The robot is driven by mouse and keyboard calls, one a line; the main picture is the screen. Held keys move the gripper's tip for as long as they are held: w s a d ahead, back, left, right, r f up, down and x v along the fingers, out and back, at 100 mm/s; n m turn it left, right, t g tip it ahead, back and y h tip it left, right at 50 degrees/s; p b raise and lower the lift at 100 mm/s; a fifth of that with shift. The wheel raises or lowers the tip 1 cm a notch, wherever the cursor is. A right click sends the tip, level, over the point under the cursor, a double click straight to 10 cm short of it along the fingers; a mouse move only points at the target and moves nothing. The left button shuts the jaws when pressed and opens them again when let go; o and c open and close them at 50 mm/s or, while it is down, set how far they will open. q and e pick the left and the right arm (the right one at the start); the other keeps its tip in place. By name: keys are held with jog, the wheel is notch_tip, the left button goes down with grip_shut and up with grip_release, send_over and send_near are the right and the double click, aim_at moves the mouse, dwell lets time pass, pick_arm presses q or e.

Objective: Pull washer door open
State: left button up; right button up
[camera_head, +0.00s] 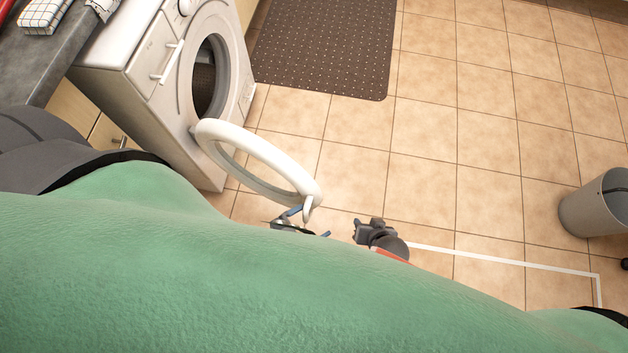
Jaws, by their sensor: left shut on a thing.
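The white washer (150,75) stands at the upper left, its round drum opening facing right. Its white ring-shaped door (262,150) is swung far out from the opening toward me. My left gripper (298,214) is at the door's free edge, shut on the door's small white handle (307,203). My green body covers most of the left arm and the gripper's lower part. My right gripper (361,231) is a little to the right, apart from the door and over the floor. Its fingers are too small and dark to tell if they are open.
A dark dotted mat (325,45) lies on the tiled floor beyond the door. A grey bin (590,208) stands at the right edge. A grey counter (48,50) with a folded cloth (45,15) is at the upper left. The tiles in the middle are clear.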

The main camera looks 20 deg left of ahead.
pick_arm(q)
jog(key=shift+s+a+r+p, duration=0.25)
jog(key=shift+s+a, duration=0.15)
jog(key=shift+a, duration=0.2)
jog(key=shift+s+a+r+p, duration=0.1)
jog(key=shift+s+a+r, duration=0.15)
jog(key=shift+s+a, duration=0.25)
jog(key=c, duration=0.9)
jog(key=a, duration=0.1)
jog(key=s+a, duration=0.1)
jog(key=a+p, duration=0.1)
jog(key=a, duration=0.1)
jog(key=shift+s+a+f, duration=0.1)
jog(key=shift+s+f, duration=0.1)
jog(key=shift+f, duration=0.05)
jog(key=shift+a+f+p, duration=0.1)
jog(key=shift+f+p, duration=0.05)
jog(key=shift+p, duration=0.15)
